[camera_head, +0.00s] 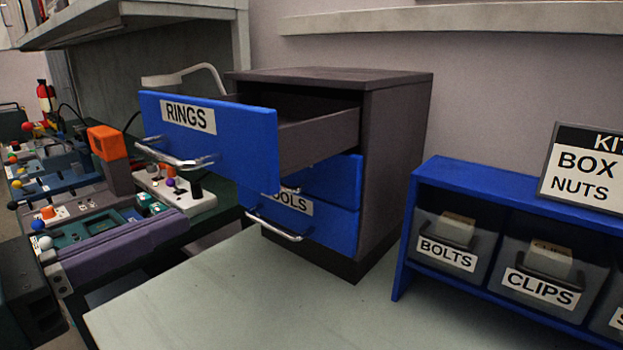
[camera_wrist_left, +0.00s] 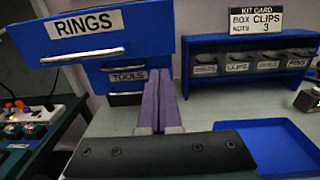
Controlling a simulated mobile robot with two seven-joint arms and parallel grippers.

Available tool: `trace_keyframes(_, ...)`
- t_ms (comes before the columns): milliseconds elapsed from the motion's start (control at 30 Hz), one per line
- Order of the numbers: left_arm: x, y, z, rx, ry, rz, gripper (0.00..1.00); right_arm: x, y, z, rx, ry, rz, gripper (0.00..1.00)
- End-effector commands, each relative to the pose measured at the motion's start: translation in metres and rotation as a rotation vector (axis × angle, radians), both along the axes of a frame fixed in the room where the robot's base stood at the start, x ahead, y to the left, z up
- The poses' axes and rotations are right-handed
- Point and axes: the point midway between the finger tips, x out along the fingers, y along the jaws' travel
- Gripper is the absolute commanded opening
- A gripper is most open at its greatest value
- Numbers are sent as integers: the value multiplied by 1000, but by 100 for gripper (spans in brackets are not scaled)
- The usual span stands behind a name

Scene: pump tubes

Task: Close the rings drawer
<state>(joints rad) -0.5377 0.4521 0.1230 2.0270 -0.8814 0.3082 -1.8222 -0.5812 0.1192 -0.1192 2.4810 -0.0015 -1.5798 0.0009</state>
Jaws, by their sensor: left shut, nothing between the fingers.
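The rings drawer (camera_head: 222,127) is the top drawer of a dark cabinet (camera_head: 395,150) and stands pulled far out. Its blue front carries a RINGS label and a metal handle (camera_head: 177,156). In the left wrist view its front (camera_wrist_left: 85,30) fills the upper left, with the handle (camera_wrist_left: 88,56) below the label. My left gripper (camera_head: 180,226) has purple fingers, shut and empty, in front of and below the drawer, apart from the handle. In the left wrist view the fingers (camera_wrist_left: 160,85) point toward the cabinet, right of the handle. My right gripper is not in view.
Below are closed blue drawers, one labelled TOOLS (camera_head: 290,204). A blue rack (camera_head: 480,180) with labelled bins stands right, with a kit card (camera_head: 585,170) on top. A cluttered bench with an orange block (camera_head: 107,142) is left. A blue tray (camera_wrist_left: 265,140) lies on the table. The front tabletop (camera_head: 250,300) is clear.

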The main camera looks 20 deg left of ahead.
Motion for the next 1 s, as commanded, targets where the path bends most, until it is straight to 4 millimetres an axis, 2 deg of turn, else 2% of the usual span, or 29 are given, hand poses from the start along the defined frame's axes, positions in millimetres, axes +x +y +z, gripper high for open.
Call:
trace_keyframes(33, 10, -4, 5, 0, -3, -2, 0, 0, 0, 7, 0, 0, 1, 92)
trace_keyframes(200, 39, -16, 4, 0, -3, 0, 0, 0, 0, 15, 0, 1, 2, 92)
trace_keyframes(400, 63, -26, 2, -2, 0, 1, 0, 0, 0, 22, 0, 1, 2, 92)
trace_keyframes(600, 72, -30, 0, -2, 1, 0, 0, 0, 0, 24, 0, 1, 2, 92)
trace_keyframes(1000, 74, -31, 0, -2, 1, 0, 0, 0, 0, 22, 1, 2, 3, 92)
